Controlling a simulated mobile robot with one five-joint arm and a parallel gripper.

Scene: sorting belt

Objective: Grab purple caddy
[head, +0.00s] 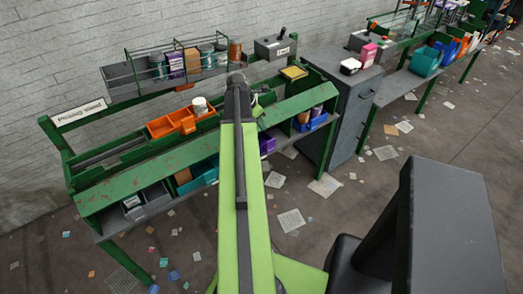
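A purple bin (267,144), which looks like the purple caddy, sits low under the green bench, just right of my raised green arm. Its left side is hidden behind my arm. My arm rises from the bottom of the head view and ends in a dark joint over the bench. I cannot make out my gripper's fingers; they seem hidden behind the arm. Nothing held can be seen.
The green bench (110,194) carries an orange tray (171,124) and a white-topped can. Teal (197,180) and blue (311,122) bins sit below. A grey cabinet (352,108) stands right of it.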

